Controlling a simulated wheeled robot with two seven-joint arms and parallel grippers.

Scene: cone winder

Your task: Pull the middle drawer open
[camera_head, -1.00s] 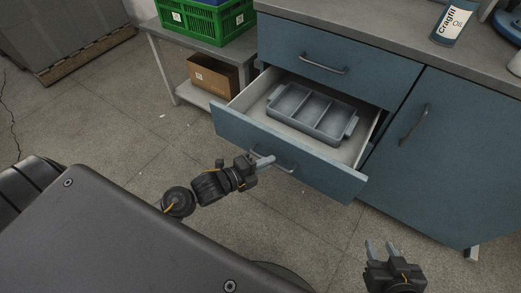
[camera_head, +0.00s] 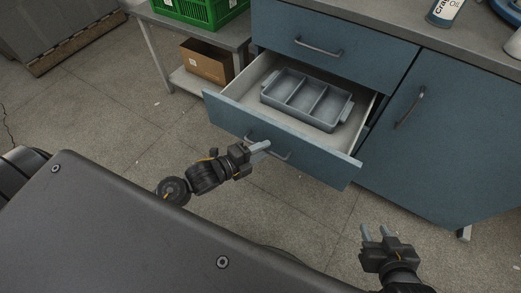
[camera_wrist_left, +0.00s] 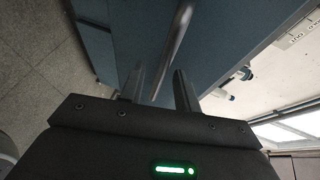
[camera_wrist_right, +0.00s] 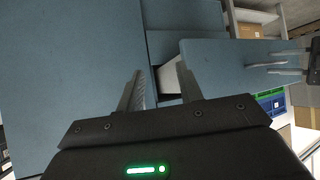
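The middle drawer (camera_head: 275,140) is a blue-fronted drawer standing well out of the blue cabinet, below a shut top drawer (camera_head: 285,27). Its grey bar handle (camera_head: 283,156) is on the front and also shows in the left wrist view (camera_wrist_left: 180,35). My left gripper (camera_head: 262,146) is at the left part of this handle. In the left wrist view its fingers (camera_wrist_left: 160,85) are apart, with the bar running between them; firm contact cannot be told. My right gripper (camera_head: 377,232) is open and empty, low in front of the cabinet, away from the drawer.
A grey divided tray (camera_head: 305,100) sits inside the drawer. A cabinet door (camera_head: 440,150) is shut on the right. A side table with a green crate (camera_head: 200,10) and a cardboard box (camera_head: 207,62) stands at left. The floor before the drawer is clear.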

